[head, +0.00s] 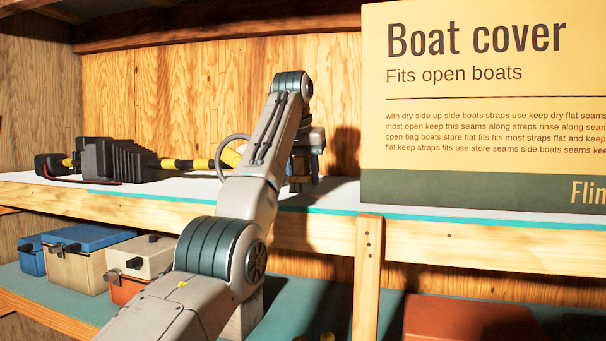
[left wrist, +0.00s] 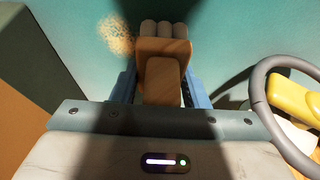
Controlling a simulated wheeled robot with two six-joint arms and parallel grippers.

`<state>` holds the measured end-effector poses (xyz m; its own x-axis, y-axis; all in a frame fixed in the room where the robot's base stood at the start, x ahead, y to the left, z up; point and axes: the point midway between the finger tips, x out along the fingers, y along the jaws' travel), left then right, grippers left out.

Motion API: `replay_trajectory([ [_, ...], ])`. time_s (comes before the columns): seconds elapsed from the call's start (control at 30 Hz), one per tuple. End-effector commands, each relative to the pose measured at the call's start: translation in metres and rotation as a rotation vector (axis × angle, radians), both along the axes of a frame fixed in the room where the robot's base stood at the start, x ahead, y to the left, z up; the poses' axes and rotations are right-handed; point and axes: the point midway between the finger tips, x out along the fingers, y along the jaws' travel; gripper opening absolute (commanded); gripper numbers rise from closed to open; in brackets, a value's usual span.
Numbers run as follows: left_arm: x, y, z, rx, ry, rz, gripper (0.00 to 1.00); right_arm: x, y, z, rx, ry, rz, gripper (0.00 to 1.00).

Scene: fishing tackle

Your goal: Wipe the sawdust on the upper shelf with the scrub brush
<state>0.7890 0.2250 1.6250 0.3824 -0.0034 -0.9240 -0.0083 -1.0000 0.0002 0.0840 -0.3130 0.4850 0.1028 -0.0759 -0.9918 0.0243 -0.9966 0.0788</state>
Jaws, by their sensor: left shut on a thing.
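My left gripper (head: 304,172) reaches over the upper shelf (head: 330,192), past the shelf's front edge. In the left wrist view its blue fingers (left wrist: 163,88) are shut on the scrub brush (left wrist: 165,48), a wooden block with grey rounded parts at its far end. A tan, grainy patch of sawdust (left wrist: 120,36) lies on the teal surface, just left of the brush's far end. In the head view my arm hides most of the brush, and I cannot make out the sawdust there. I cannot tell whether the brush touches the shelf. My right gripper is not in view.
A large Boat cover box (head: 480,150) stands on the shelf to the right. A black finned device (head: 125,160) with a yellow-and-black shaft lies to the left; a yellow part (left wrist: 297,100) and grey loop (left wrist: 262,100) are close by the gripper.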

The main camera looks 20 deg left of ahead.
Motion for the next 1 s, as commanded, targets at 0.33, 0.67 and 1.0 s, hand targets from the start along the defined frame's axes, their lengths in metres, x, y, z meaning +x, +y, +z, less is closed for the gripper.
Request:
replay_trajectory([
  [0.33,0.0,0.0,-0.008,0.0,-0.001,0.0,0.23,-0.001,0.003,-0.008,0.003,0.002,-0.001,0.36],
  [0.67,0.0,0.0,-0.014,0.0,-0.001,0.0,0.23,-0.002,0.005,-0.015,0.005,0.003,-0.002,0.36],
  [1.0,-0.001,-0.016,-0.012,0.001,0.0,-0.002,0.23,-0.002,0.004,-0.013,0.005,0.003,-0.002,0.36],
])
